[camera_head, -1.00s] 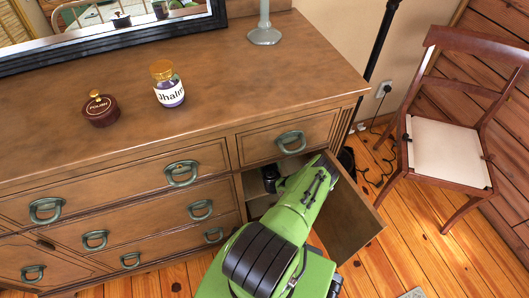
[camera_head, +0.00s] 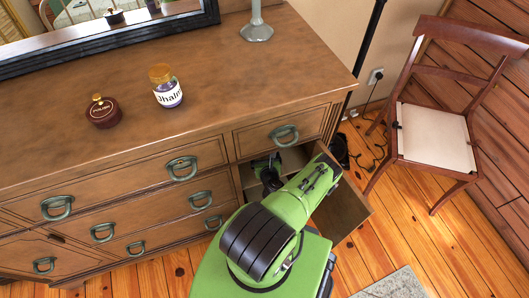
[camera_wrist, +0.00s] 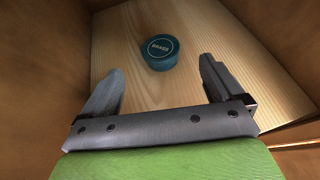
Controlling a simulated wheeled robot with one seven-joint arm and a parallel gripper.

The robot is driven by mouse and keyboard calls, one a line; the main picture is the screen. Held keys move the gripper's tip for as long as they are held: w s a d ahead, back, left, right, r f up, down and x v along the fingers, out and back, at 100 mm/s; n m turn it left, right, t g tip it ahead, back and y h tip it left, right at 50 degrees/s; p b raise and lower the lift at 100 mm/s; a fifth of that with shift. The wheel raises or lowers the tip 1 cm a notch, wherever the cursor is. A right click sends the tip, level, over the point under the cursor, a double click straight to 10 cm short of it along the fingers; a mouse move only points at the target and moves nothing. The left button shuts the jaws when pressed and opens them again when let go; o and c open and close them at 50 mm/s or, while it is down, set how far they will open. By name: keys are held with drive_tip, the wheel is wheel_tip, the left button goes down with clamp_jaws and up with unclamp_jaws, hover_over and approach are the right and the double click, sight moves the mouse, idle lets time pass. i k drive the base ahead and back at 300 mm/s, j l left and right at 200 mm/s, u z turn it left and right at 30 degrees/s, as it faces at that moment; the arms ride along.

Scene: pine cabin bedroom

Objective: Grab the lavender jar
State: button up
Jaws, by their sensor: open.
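A jar (camera_head: 166,88) with a gold lid, purple contents and a white label with dark letters stands upright on the dresser top. It is in the head view only. My gripper (camera_wrist: 160,85) is open and empty inside the dresser's open cabinet compartment, below and to the right of that jar. In the wrist view a round blue-green tin (camera_wrist: 160,53) with a white-lettered lid sits on the compartment's wooden floor, ahead of and between my open fingers and apart from them. In the head view my arm hides most of the compartment.
A dark red polish pot (camera_head: 103,112) stands left of the jar on the dresser top (camera_head: 240,75). The open cabinet door (camera_head: 345,208) stands right of my arm. A chair (camera_head: 436,135) is farther right. A mirror (camera_head: 110,35) and lamp base (camera_head: 256,28) are at the back.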

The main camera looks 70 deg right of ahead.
sight(166, 87)
drive_tip(key=k+j, duration=0.15)
drive_tip(key=j, duration=0.15)
drive_tip(key=k+j, duration=0.15)
drive_tip(key=j, duration=0.15)
drive_tip(key=k+j, duration=0.1)
drive_tip(key=j, duration=0.25)
drive_tip(key=k+j, duration=0.15)
drive_tip(key=j, duration=0.15)
